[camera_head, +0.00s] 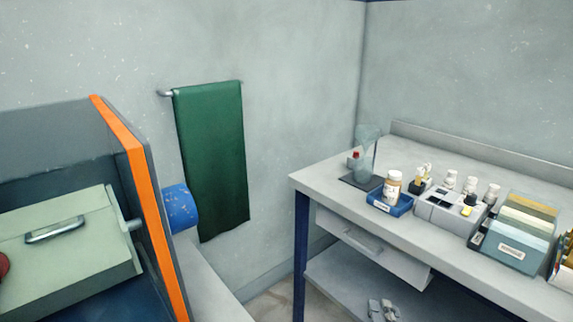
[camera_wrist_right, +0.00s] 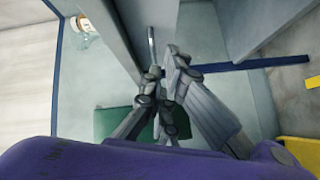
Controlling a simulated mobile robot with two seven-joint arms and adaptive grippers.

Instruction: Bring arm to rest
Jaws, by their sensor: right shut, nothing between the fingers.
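My right gripper (camera_head: 382,309) shows only as its grey fingertips at the bottom edge of the head view, in front of the bench's lower shelf. In the right wrist view the gripper (camera_wrist_right: 164,65) has its grey fingers drawn together, with nothing held between them. The purple wrist body fills the bottom of that view. My left gripper does not show in either view.
A white bench (camera_head: 330,172) at right carries a bottle (camera_head: 392,186) in a blue holder, small bottles and a file box (camera_head: 515,240). Its drawer (camera_head: 365,248) stands open. A green towel (camera_head: 210,160) hangs on the wall. An orange-edged cabinet (camera_head: 140,190) stands at left.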

